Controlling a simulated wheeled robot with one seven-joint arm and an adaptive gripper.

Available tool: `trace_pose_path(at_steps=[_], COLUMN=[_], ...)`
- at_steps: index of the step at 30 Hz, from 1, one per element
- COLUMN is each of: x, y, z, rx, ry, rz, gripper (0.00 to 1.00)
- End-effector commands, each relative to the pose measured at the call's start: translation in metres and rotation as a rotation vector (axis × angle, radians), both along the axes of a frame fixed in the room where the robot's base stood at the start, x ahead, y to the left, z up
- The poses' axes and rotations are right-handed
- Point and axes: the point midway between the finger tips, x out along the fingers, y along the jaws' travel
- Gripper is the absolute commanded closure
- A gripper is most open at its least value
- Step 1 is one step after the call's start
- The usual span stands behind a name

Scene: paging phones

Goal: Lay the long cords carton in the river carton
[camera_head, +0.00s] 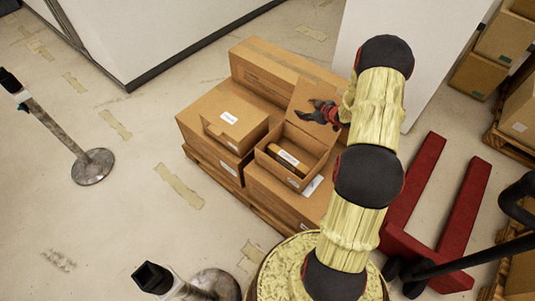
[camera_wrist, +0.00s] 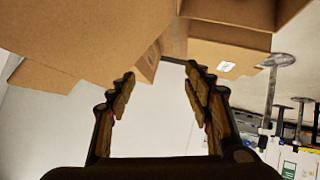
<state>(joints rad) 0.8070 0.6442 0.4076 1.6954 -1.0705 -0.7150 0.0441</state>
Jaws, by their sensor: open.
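An open brown carton (camera_head: 268,154), its flap raised at the back, stands on the stacked boxes in the head view. A long brown-and-dark carton with a pale label (camera_head: 288,158) lies inside it. The labels are too small to read, so I cannot tell by name which is the cords carton or the river carton. My gripper (camera_head: 322,113) is over the raised flap, behind and above the long carton, apart from it. In the wrist view my gripper (camera_wrist: 161,76) is open, with nothing between its fingers.
A smaller carton with a labelled top (camera_head: 235,120) stands left of the open one. Larger boxes (camera_head: 275,68) rise behind on the pallet. A white wall (camera_head: 420,50) is close behind my arm. A red pallet jack (camera_head: 415,190) is at right. Barrier posts (camera_head: 92,165) stand left.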

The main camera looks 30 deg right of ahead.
Motion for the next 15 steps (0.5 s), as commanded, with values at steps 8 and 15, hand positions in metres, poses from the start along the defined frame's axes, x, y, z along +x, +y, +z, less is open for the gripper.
trace_pose_path(at_steps=[8, 15], x=[0.023, -0.002], y=[0.036, 0.096], z=[0.14, 0.241], rx=[-0.119, -0.136], ry=[0.071, 0.121], rz=[-0.138, -0.254], gripper=[0.49, 0.49])
